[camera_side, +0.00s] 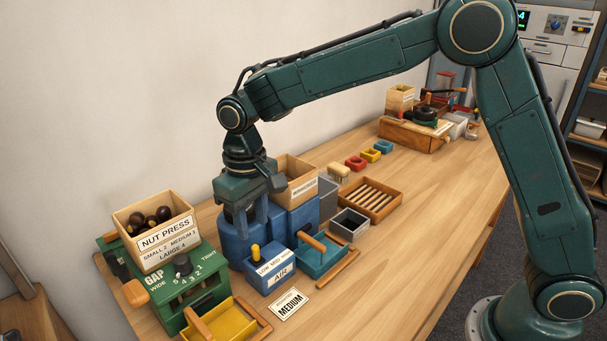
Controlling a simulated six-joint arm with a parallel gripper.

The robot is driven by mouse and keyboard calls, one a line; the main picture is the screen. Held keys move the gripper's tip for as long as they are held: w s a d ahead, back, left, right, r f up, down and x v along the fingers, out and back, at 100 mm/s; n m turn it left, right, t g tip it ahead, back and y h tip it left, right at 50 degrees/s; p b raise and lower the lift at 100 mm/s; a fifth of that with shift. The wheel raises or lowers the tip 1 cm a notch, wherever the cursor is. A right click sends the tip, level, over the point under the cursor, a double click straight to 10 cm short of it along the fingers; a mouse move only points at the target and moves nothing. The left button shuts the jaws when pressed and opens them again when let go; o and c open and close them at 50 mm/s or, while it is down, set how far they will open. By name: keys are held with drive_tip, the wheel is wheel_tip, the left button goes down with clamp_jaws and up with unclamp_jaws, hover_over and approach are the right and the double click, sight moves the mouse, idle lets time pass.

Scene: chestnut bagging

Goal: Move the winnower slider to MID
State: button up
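The winnower (292,222) is a blue machine with a wooden hopper on top. Its front box carries a white label reading LOW MID HIGH and AIR. A yellow slider knob (255,251) stands upright at the left end of that box, by LOW. My gripper (251,222) points down above and behind the knob, in front of the winnower's blue body. Its two fingers look apart with nothing held between them. The fingers appear clear of the knob, though the exact depth gap is hard to judge.
A green nut press (190,268) with a chestnut box and yellow tray (222,322) stands at left. A teal tray (318,262), a MEDIUM card (289,304), a grey bin (349,224) and a slatted wooden tray (398,203) lie at right. The table's right front is clear.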

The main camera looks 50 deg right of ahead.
sight(255, 246)
drive_tip(key=shift+f, duration=3.45)
clamp_jaws()
